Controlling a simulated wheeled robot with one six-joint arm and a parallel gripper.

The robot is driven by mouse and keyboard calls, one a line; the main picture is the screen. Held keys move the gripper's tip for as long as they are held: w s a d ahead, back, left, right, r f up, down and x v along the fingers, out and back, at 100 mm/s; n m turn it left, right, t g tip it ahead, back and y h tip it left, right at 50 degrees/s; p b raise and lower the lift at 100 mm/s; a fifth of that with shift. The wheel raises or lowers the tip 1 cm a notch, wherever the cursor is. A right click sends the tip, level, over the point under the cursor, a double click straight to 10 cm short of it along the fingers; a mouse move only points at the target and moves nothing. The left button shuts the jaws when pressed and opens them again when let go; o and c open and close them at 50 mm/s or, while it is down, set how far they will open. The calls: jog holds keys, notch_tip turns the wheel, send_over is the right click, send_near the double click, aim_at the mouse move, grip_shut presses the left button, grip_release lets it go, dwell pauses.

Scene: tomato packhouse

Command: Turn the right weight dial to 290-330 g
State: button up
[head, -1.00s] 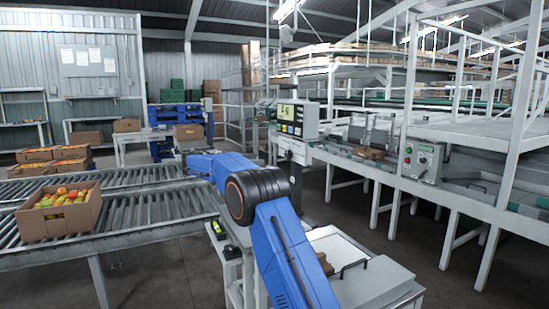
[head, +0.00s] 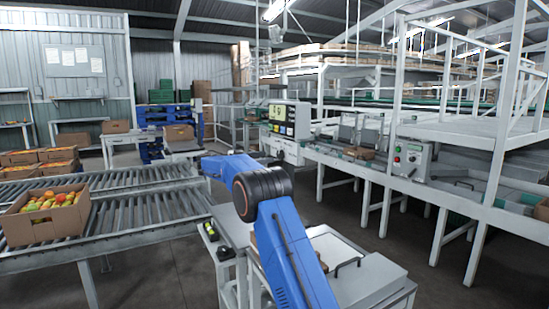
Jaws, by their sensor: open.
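A pale control panel (head: 303,121) with a dark screen and yellow marks stands at the head of the grading line, a little right of centre. A white box (head: 287,151) with small dark spots sits just below it. I cannot make out the right weight dial or its setting at this size. My blue arm rises from the bottom centre, bends at a black joint and reaches left and away, short of the panel in the picture. My gripper does not show.
A grey control box (head: 411,160) with red and green buttons is on the line's frame at right. A roller conveyor (head: 150,211) carrying a tomato carton (head: 33,229) lies left. A white cabinet (head: 372,282) stands close at front. Dark floor (head: 345,215) is open between cabinet and line.

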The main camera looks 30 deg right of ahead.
aim_at(278, 155)
jog(key=shift+d, duration=3.05)
jog(key=c, duration=1.1)
